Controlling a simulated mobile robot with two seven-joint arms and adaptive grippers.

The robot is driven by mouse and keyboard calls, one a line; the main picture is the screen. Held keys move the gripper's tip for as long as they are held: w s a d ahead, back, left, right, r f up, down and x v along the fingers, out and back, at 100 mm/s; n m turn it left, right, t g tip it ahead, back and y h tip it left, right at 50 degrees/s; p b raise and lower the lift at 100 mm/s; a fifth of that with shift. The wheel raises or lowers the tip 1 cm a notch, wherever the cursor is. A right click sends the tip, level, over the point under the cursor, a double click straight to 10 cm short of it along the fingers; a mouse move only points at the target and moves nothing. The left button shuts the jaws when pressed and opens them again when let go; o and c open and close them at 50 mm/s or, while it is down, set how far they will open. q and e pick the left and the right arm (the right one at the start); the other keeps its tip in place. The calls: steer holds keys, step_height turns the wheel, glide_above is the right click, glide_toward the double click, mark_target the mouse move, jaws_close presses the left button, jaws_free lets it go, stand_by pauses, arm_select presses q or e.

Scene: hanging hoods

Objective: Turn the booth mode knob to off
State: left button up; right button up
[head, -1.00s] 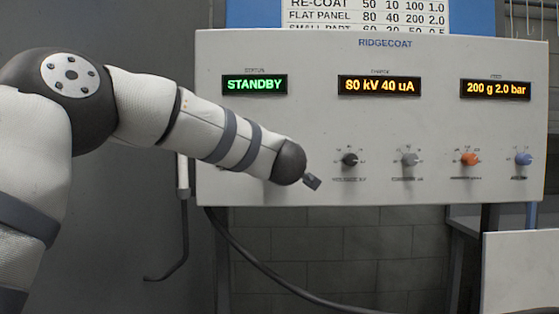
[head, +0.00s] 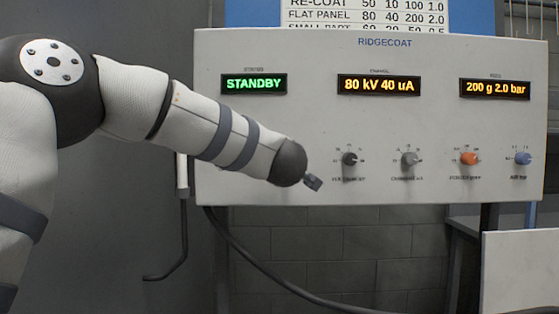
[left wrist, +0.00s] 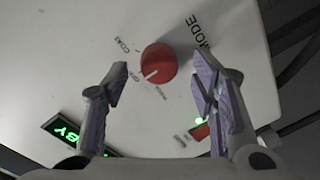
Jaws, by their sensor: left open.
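The mode knob (left wrist: 158,62) is red and round with a white pointer line, beside the printed word MODE in the left wrist view. The pointer is toward the lower left of that picture; the small labels around it are hard to read, except COAT. My left gripper (left wrist: 158,68) is open, with one finger to each side of the knob in that picture. I cannot tell how close the fingers are to it, and no contact shows. In the head view my left gripper (head: 312,182) is at the panel's lower left, and the mode knob is hidden behind my arm.
The RIDGECOAT panel (head: 300,55) has a green STANDBY display (head: 254,84) and two amber displays. A black knob (head: 349,159), grey knob (head: 408,159), orange knob (head: 468,158) and blue knob (head: 522,158) line its lower right. A small green light (left wrist: 201,121) glows near the right finger.

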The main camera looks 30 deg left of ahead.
arm_select(q)
steer(key=v, duration=1)
steer(key=shift+s, duration=0.2)
steer(key=shift+d, duration=0.15)
